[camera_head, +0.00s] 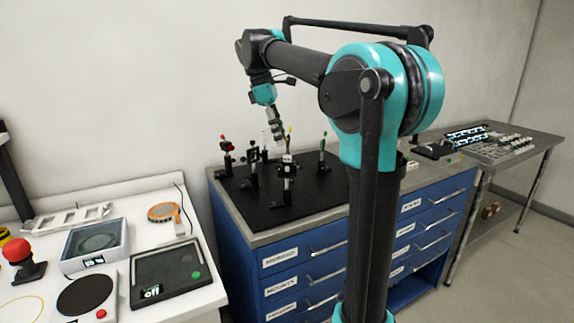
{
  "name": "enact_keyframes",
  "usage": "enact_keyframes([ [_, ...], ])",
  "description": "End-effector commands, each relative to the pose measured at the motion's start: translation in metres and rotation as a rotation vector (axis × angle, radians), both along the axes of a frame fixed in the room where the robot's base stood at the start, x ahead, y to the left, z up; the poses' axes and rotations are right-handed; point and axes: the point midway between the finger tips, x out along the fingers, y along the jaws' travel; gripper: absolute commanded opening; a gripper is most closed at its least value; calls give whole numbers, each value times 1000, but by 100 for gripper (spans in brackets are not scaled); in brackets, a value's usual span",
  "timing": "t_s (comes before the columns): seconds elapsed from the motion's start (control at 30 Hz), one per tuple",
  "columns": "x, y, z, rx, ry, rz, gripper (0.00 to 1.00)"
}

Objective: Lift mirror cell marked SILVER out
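My gripper (280,146) points down over the black optical board (234,208), at the end of my arm reaching in from the right. It is small and dark here, among the mounts, and I cannot tell whether its fingers are open or hold anything. Several black post mounts stand on the board. One with a light top (287,170) is at the front, close below my gripper. Another mount (252,168) stands to its left, and one with a red top (225,146) is further left. A green-topped one (323,145) stands at the right. No SILVER marking is readable.
The board lies on a blue drawer cabinet (290,256). A white bench (205,300) at left carries a red button (17,251), an orange round device (162,212) and a black panel reading "off" (166,271). A metal side table (541,139) stands at right.

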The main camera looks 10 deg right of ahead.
Motion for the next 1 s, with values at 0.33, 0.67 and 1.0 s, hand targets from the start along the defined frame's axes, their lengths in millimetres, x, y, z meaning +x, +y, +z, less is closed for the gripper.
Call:
enact_keyframes([
  [0.33, -1, -9, -28, 0, 0, -1, 37],
  [0.67, -3, -19, -61, 0, 0, -1, 37],
  [1.0, -3, -19, -61, 0, 0, 0, 21],
])
